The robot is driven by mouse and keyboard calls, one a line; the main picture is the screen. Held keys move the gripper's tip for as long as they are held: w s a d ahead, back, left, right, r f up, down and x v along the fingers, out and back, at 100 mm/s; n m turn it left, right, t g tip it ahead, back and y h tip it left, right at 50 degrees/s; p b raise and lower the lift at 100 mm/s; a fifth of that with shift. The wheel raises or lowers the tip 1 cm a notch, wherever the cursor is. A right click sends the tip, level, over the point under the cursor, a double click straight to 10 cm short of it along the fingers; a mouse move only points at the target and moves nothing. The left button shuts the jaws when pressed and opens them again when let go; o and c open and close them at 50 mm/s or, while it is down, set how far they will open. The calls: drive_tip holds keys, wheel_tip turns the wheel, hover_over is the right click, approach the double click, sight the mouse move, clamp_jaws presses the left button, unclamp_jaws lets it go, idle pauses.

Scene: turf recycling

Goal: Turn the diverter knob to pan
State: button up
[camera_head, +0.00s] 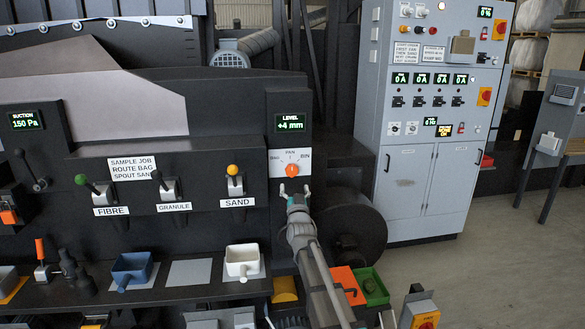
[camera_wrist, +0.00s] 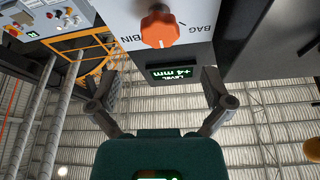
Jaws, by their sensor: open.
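The diverter knob (camera_head: 292,170) is orange and sits on a white plate (camera_head: 279,164) marked BAG at left, PAN at top and BIN at right. In the head view its pointer is too small to read surely. The wrist view shows the knob (camera_wrist: 160,27) upside down at the top, with BIN and BAG legible and PAN out of frame. My gripper (camera_head: 294,189) is open just below and in front of the knob, its fingers apart and empty. In the wrist view the gripper (camera_wrist: 161,80) shows no contact with the knob.
The LEVEL display (camera_head: 290,123) reads +4 mm above the plate. Levers marked FIBRE, GRANULE and SAND (camera_head: 235,184) stand to the left. A blue pan (camera_head: 132,270) and a white pan (camera_head: 242,262) sit on the shelf below. A grey control cabinet (camera_head: 428,120) stands at right.

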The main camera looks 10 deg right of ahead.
sight(292, 172)
drive_tip(key=p+x, duration=0.2)
drive_tip(key=x, duration=0.6)
drive_tip(key=shift+w+r+p, duration=0.15)
drive_tip(key=shift+w+p, duration=0.1)
drive_tip(key=shift+p, duration=0.1)
drive_tip(key=c, duration=1.1)
drive_tip(key=shift+c, duration=0.2)
drive_tip(key=shift+m+h, duration=0.4)
drive_tip(key=shift+m, duration=0.4)
drive_tip(key=o, duration=1.1)
drive_tip(key=shift+o, duration=0.2)
